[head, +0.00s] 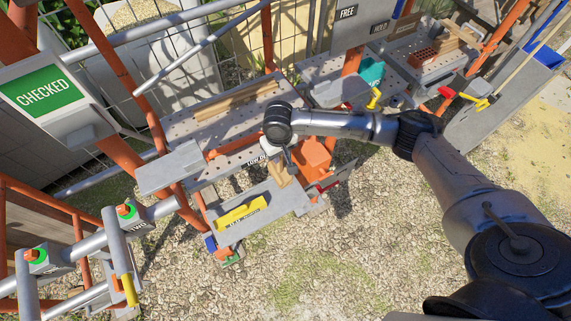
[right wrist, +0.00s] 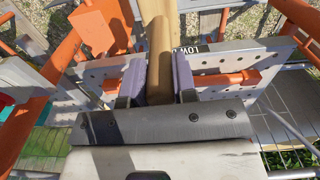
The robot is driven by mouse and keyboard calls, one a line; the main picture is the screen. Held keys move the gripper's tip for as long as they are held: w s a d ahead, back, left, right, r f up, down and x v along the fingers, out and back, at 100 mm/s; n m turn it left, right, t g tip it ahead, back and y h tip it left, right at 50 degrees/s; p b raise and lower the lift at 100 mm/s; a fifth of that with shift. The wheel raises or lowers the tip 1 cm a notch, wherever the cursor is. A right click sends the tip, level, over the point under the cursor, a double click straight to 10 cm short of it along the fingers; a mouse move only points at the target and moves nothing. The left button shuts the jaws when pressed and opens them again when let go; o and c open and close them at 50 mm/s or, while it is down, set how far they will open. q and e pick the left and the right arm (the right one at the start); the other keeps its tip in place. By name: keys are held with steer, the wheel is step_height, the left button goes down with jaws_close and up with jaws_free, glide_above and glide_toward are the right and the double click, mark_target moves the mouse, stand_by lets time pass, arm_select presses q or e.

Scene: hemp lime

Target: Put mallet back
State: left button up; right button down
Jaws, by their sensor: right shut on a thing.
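My right gripper (head: 288,158) reaches in front of the perforated workbench and points down. In the right wrist view its two dark fingers (right wrist: 158,80) are shut on a round wooden handle, which I take for the mallet (right wrist: 159,35). The handle runs up and away between the fingers. In the head view a short light wooden piece (head: 279,176) shows under the gripper. The mallet's head cannot be made out clearly. My left gripper is not in view.
An orange container-like thing (head: 313,156) is close beside the gripper. A grey shelf (head: 285,203) with a yellow tool (head: 241,212) is below. The perforated bench (head: 190,130) carries wooden strips. Orange scaffold posts stand at left; gravel in front is open.

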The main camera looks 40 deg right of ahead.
steer(key=f, duration=0.1)
steer(key=d+f, duration=0.1)
steer(key=f, duration=0.1)
steer(key=d+f+b, duration=0.1)
steer(key=f, duration=0.1)
steer(key=shift+d+f, duration=0.1)
steer(key=shift+d, duration=0.05)
